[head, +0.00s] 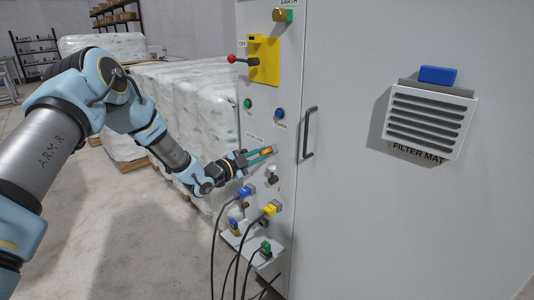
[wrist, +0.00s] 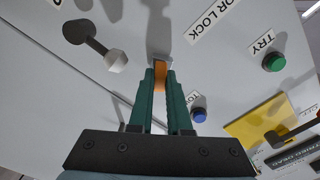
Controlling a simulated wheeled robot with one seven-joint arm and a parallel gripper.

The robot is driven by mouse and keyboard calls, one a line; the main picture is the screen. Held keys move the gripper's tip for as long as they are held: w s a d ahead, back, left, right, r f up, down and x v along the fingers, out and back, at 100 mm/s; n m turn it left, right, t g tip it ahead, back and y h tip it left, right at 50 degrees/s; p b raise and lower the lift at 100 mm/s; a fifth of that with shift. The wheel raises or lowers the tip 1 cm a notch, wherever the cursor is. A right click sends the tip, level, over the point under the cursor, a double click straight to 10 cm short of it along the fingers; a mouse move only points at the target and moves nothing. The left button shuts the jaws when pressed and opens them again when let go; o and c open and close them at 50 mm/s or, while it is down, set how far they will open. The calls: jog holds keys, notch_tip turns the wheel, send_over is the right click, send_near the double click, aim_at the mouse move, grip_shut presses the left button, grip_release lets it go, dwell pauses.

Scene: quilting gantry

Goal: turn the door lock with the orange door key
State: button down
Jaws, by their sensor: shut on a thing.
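My gripper (head: 262,156) is at the cabinet's front panel, left of the black door handle. Its teal fingers are shut on the orange door key (head: 266,152). In the wrist view, my gripper (wrist: 160,78) points at the panel and the orange key (wrist: 160,79) shows between the fingertips. The key's front end meets a small grey lock piece (wrist: 163,65) beside a label partly reading "OR LOCK". The fingers hide most of the key, so I cannot tell how deep it sits or whether the lock is turned.
The black door handle (head: 307,132) stands out close right of my gripper. Above are a green button (head: 248,103), a blue button (head: 280,114) and a red-knobbed lever (head: 232,59). Below, a white-knobbed switch (head: 272,171) and plugs with hanging black cables crowd the panel. Wrapped pallets stand behind.

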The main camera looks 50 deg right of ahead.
jog(key=n, duration=0.3)
jog(key=shift+n, duration=0.3)
jog(key=shift+n+b, duration=0.3)
jog(key=shift+n, duration=1.6)
jog(key=n, duration=0.3)
jog(key=shift+n, duration=0.4)
jog(key=c, duration=0.8)
grip_release()
